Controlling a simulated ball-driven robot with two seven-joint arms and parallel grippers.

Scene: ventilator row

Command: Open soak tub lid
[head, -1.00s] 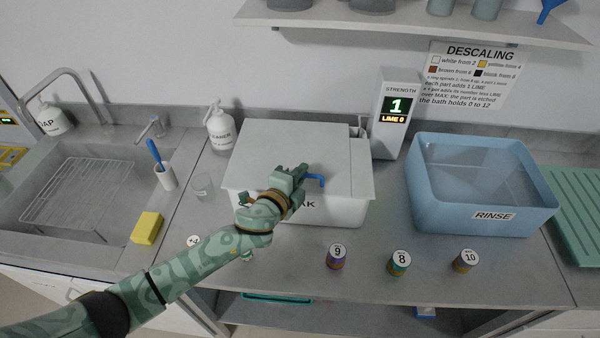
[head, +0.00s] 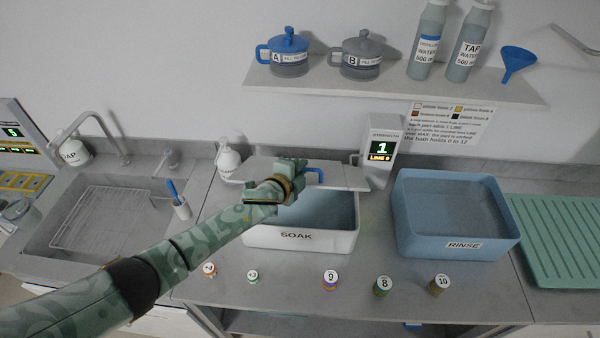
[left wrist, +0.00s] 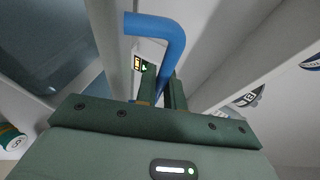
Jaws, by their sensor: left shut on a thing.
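The white soak tub (head: 300,238), labelled SOAK, stands on the counter with its front part uncovered, showing its bluish inside. Its pale lid (head: 343,178) is raised at the back of the tub. My left gripper (head: 306,172) is at the lid and shut on the blue handle (head: 318,172). In the left wrist view the blue handle (left wrist: 165,40) bends between the gripper fingers (left wrist: 160,90). My arm hides part of the lid and the tub's left side. My right gripper is in neither view.
The blue rinse tub (head: 455,246) stands to the right, beside the green drainer (head: 565,240). The strength display (head: 382,150) stands behind the lid. Several numbered pots (head: 330,280) line the front. A shelf (head: 400,88) with pots and bottles hangs above.

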